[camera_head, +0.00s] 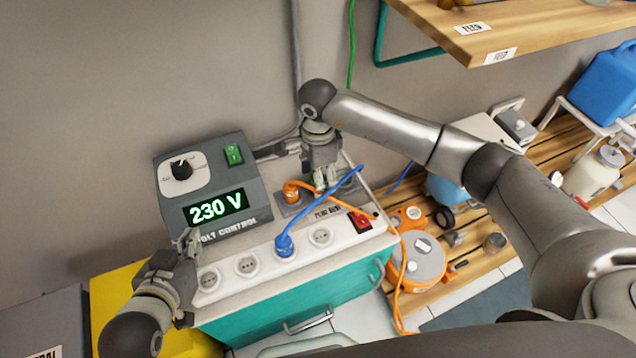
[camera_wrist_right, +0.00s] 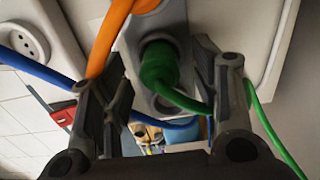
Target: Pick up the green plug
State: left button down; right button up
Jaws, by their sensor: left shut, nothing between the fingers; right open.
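The green plug (camera_wrist_right: 158,66) sits in a grey socket in the right wrist view, with its green cable (camera_wrist_right: 185,100) running off to the lower right. My right gripper (camera_wrist_right: 166,75) is open, with one finger on each side of the plug; I cannot tell whether they touch it. In the head view my right gripper (camera_head: 322,180) reaches down behind the power strip and hides the green plug. My left gripper (camera_head: 188,243) is shut and empty, in front of the volt control box.
The volt control box (camera_head: 172,212) reads 230 V. A white power strip (camera_head: 342,232) holds a blue plug (camera_head: 284,245) and has a red switch (camera_head: 360,220). An orange plug (camera_head: 291,190) and its cable lie close beside my right gripper. A wooden shelf (camera_head: 500,30) overhangs at upper right.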

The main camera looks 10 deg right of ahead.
pick_arm(q)
jog(key=shift+w+d+r, duration=0.1)
jog(key=shift+w+r, duration=0.15)
jog(key=shift+r, duration=0.05)
pick_arm(e)
jog(key=shift+f, duration=0.35)
jog(key=c, duration=1.2)
jog(key=shift+r, duration=0.1)
